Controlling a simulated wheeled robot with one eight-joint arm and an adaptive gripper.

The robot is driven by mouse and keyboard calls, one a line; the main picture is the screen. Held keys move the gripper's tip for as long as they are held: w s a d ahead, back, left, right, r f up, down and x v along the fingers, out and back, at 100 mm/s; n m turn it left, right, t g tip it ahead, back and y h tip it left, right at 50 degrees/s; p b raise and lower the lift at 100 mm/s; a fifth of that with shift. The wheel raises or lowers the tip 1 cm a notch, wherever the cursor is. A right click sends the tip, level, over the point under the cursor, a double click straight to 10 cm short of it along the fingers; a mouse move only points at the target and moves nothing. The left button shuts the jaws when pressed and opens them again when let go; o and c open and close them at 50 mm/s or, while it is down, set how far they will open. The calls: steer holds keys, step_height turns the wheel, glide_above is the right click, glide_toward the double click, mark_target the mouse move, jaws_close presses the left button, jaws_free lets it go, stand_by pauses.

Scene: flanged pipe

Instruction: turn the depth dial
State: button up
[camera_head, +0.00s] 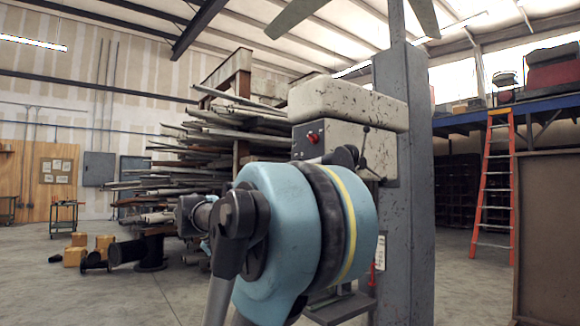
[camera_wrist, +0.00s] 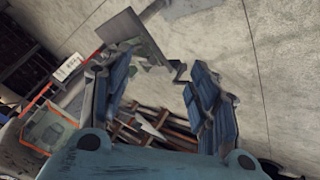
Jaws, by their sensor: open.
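The drill press (camera_head: 345,105) stands behind my blue arm in the head view. It has a speckled cream head on a grey column (camera_head: 405,170). A red button (camera_head: 313,137) is on its front face, and thin feed levers with dark knobs (camera_head: 366,130) stick out at its right. I cannot make out the depth dial; my arm covers the area below the head. My gripper (camera_wrist: 160,70) shows in the wrist view with its two blue-padded fingers spread apart. Nothing is between them. I cannot pick out the gripper in the head view.
A rack of pipes (camera_head: 215,150) stands behind the press at left. Yellow blocks (camera_head: 88,248) and dark flanged parts (camera_head: 148,250) are on the floor. An orange ladder (camera_head: 496,180) and a brown panel (camera_head: 548,235) are at right. Open floor lies at left.

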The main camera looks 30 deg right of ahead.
steer(key=w+d+r+m+h, duration=0.2)
steer(key=w+d+r, duration=0.2)
steer(key=r, duration=0.4)
steer(key=w+d+r+m+h, duration=0.2)
steer(key=w+d+r, duration=0.15)
steer(key=r, duration=0.45)
steer(key=m+h, duration=0.5)
steer(key=h, duration=0.1)
glide_toward(293, 162)
steer(key=d, duration=0.3)
steer(key=w+d, duration=0.1)
steer(key=d, duration=0.5)
steer(key=shift+w+d+r, duration=0.1)
steer(key=shift+w+r, duration=0.05)
steer(key=shift+c, duration=0.2)
steer(key=c, duration=1)
